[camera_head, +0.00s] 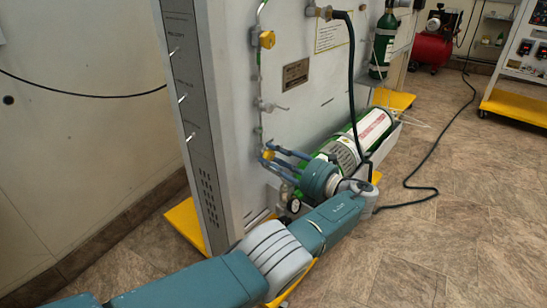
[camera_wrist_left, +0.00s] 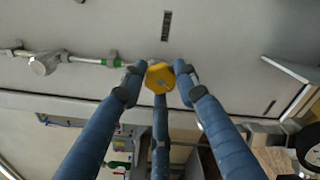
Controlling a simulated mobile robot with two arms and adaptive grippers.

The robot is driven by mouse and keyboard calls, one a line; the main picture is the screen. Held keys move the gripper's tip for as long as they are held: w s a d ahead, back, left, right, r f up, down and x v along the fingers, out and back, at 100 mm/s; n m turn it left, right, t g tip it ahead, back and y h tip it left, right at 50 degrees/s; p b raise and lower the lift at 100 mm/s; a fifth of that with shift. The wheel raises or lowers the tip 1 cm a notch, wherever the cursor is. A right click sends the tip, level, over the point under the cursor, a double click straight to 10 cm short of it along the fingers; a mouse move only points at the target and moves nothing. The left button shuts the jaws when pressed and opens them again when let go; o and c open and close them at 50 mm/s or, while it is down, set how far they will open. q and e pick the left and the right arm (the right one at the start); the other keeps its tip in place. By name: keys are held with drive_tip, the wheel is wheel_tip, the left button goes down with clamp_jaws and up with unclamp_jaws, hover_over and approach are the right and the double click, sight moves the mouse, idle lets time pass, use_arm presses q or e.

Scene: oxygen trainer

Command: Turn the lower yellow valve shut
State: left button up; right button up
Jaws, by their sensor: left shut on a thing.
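The lower yellow valve (camera_wrist_left: 160,78) is a small yellow knob on the grey panel. My left gripper (camera_wrist_left: 158,84) has its blue fingers around the knob, with two fingers at its sides and one below it, and is shut on it. In the head view my left gripper (camera_head: 272,152) reaches the lower part of the panel from the right, at the lower yellow valve (camera_head: 267,155), which is partly covered by the fingers. The upper yellow valve (camera_head: 267,39) sits higher on the same thin pipe. My right gripper is in neither view.
The tall grey panel (camera_head: 300,105) stands on yellow feet. A green cylinder (camera_head: 345,145) lies beside it, close behind my left wrist. A black hose (camera_head: 352,80) hangs down near it. Open floor (camera_head: 470,200) lies to the right.

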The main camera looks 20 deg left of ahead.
use_arm(q)
drive_tip(key=shift+w+d+r, duration=0.1)
drive_tip(key=shift+w+r, duration=0.2)
drive_tip(key=shift+r, duration=0.15)
drive_tip(key=o, duration=1.2)
drive_tip(key=shift+c, duration=0.2)
drive_tip(key=shift+f, duration=0.2)
drive_tip(key=shift+s, duration=0.1)
wheel_tip(320, 180, up, 10)
